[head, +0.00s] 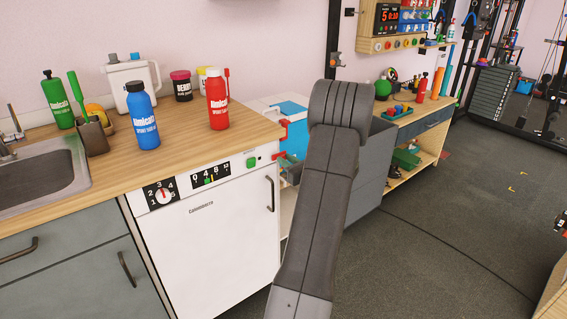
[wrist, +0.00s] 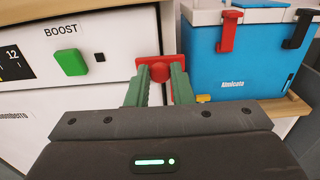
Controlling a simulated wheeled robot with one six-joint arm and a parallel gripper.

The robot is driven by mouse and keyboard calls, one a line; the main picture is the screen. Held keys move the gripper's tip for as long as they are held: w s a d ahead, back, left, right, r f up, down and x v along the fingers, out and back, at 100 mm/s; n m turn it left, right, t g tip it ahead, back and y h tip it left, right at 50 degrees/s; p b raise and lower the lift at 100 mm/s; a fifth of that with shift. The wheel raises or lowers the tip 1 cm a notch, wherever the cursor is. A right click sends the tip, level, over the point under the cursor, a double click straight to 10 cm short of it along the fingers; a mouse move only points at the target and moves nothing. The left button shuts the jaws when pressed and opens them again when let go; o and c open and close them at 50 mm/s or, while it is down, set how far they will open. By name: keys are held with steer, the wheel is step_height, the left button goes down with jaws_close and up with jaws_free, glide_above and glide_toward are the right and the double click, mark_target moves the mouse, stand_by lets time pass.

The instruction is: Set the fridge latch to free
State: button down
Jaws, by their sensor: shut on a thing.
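A red latch (wrist: 183,92) with a round knob sits at the right edge of a white appliance (wrist: 100,112), seen in the wrist view. I take this appliance to be the fridge. My gripper (wrist: 161,72) has green fingers, one on each side of the red knob, and is shut on it. The fingers partly cover the latch, so its setting is hard to read.
A green BOOST button (wrist: 70,62) is left of the latch. A blue cooler (wrist: 240,65) with a red clip and a black clip stands close on the right. Bottles, including a blue one (head: 142,115) and a red one (head: 217,100), stand on the counter (head: 185,150). Open floor (head: 430,235) lies right.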

steer(key=shift+d, duration=0.1)
steer(key=c, duration=1.3)
jaws_free()
steer(key=shift+w+d, duration=0.1)
steer(key=v, duration=1.3)
steer(key=shift+s+d, duration=0.2)
steer(key=shift+s, duration=0.2)
